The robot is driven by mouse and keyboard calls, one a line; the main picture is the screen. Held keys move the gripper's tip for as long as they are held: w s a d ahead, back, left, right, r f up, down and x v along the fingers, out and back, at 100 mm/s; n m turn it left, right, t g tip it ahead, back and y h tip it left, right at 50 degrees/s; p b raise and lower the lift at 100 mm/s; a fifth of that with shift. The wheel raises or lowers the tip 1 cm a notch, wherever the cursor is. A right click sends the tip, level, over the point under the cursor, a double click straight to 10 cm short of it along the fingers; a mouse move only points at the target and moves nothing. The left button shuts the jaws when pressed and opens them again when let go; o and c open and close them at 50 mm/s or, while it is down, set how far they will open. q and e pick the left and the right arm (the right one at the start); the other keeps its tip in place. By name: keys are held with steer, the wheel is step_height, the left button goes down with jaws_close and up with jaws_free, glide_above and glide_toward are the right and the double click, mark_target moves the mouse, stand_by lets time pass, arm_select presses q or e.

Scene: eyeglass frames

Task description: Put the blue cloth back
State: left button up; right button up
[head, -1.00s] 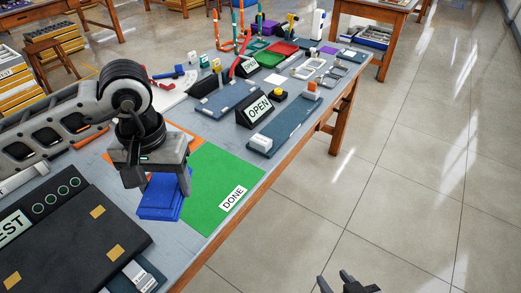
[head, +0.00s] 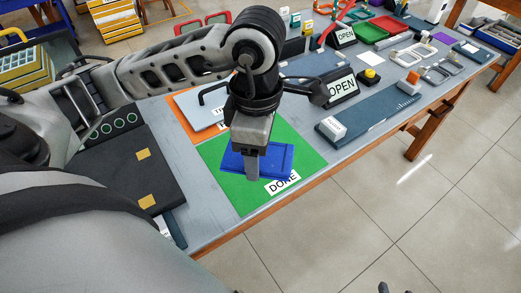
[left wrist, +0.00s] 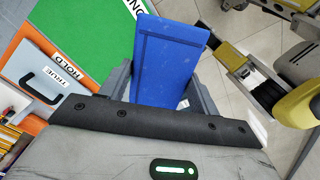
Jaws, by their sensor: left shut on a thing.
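The blue cloth (head: 278,158) is a flat folded rectangle. In the head view it overlaps the green DONE mat (head: 225,192), partly hidden behind my left gripper (head: 252,168). My left gripper is shut on the cloth. In the left wrist view the cloth (left wrist: 168,58) extends out between the fingers, with the green mat (left wrist: 88,25) to its left and floor to its right. I cannot tell whether the cloth touches the mat. Only a dark tip of my right gripper (head: 383,287) shows at the bottom edge of the head view.
A grey panel with a black handle (head: 203,108) lies on the orange mat (head: 178,122) beside the green mat. A black board (head: 135,165) is to the left. OPEN signs (head: 341,88), blue-grey trays and several tools fill the bench further right. The bench's front edge is close.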

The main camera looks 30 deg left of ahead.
arm_select(q)
steer(key=n, duration=0.2)
steer(key=s+n, duration=0.1)
steer(key=n, duration=0.1)
steer(key=s+f+n+b, duration=0.1)
steer(key=n, duration=0.1)
steer(key=shift+a+n, duration=0.3)
steer(key=shift+n, duration=0.1)
steer(key=shift+s+a+f+n, duration=0.1)
steer(key=shift+s+n, duration=0.05)
steer(key=shift+n, duration=0.75)
steer(key=w+a+f, duration=0.1)
steer(key=w+f, duration=0.2)
steer(key=w, duration=0.1)
steer(key=w+a+f, duration=0.2)
steer(key=w, duration=0.2)
steer(key=w+a+f, duration=0.2)
steer(key=w+f, duration=0.1)
steer(key=shift+w+a+f, duration=0.15)
steer(key=shift+w+f, duration=0.2)
steer(key=shift+w, duration=0.05)
steer(key=shift+w+a+f, duration=0.1)
steer(key=shift+w+f, duration=0.2)
steer(key=shift+f, duration=0.15)
step_height(320, 180, down, 3)
steer(key=shift+w+f, duration=0.1)
steer(key=shift+a, duration=0.1)
arm_select(e)
steer(key=shift+w+a+f, duration=0.15)
steer(key=shift+w, duration=0.05)
